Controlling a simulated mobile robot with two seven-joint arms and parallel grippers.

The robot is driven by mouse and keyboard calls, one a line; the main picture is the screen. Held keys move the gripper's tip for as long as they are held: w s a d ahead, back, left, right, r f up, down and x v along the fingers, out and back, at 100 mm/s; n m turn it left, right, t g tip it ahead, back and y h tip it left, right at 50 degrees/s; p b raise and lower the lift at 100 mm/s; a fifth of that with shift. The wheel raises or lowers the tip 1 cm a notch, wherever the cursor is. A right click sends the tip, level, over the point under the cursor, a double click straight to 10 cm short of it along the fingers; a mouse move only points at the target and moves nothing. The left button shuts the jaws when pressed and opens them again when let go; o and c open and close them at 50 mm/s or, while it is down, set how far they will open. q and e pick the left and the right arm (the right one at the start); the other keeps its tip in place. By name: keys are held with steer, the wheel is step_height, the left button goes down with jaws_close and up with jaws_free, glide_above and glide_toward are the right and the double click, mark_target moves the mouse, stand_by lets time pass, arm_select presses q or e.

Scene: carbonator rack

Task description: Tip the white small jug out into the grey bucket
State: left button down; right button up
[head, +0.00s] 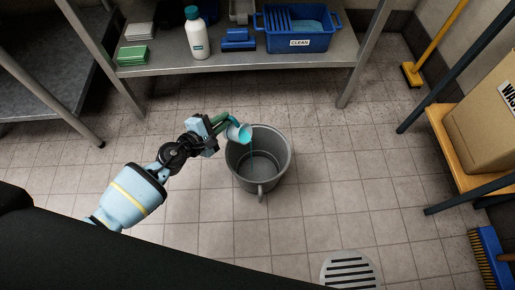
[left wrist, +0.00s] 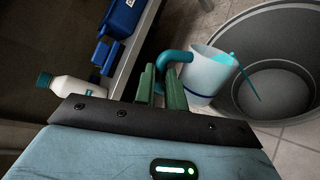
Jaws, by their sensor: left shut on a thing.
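The white small jug (head: 237,133) has a teal handle and a blue lower band. My left gripper (head: 222,122) is shut on its handle. In the left wrist view the green fingers (left wrist: 160,90) close on the handle and the jug (left wrist: 207,75) is tilted towards the bucket. A thin teal stream (left wrist: 247,80) runs from its rim, over the bucket. The grey bucket (head: 285,165) stands on the tiled floor, under and to the right of the jug; its visible inside bottom looks grey. My right gripper is not in view.
A metal shelf (head: 240,60) behind holds a white bottle (head: 196,35), green and white sponges (head: 134,55) and a blue bin (head: 297,40) marked CLEAN. A floor drain (head: 351,270) lies in front. A cardboard box (head: 485,120) sits on a shelf at the right.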

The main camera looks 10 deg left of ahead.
arm_select(q)
steer(key=shift+d+r, duration=0.2)
steer(key=shift+r, duration=0.1)
steer(key=shift+f+m, duration=0.15)
steer(key=shift+m, duration=0.15)
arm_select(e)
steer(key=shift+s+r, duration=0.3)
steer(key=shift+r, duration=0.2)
arm_select(q)
steer(key=shift+d, duration=0.1)
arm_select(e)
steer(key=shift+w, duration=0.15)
arm_select(q)
steer(key=shift+s+d+r+p, duration=0.1)
steer(key=shift+r+p, duration=0.1)
steer(key=shift+p, duration=0.35)
steer(key=shift+s+d+r+m+y+p, duration=0.1)
steer(key=shift+d+r+m+y+p, duration=0.35)
steer(key=shift+p, duration=0.4)
steer(key=shift+s+d+r+m+p, duration=0.2)
steer(key=shift+d+m+p, duration=0.2)
steer(key=shift+p, duration=0.3)
steer(key=shift+f, duration=0.1)
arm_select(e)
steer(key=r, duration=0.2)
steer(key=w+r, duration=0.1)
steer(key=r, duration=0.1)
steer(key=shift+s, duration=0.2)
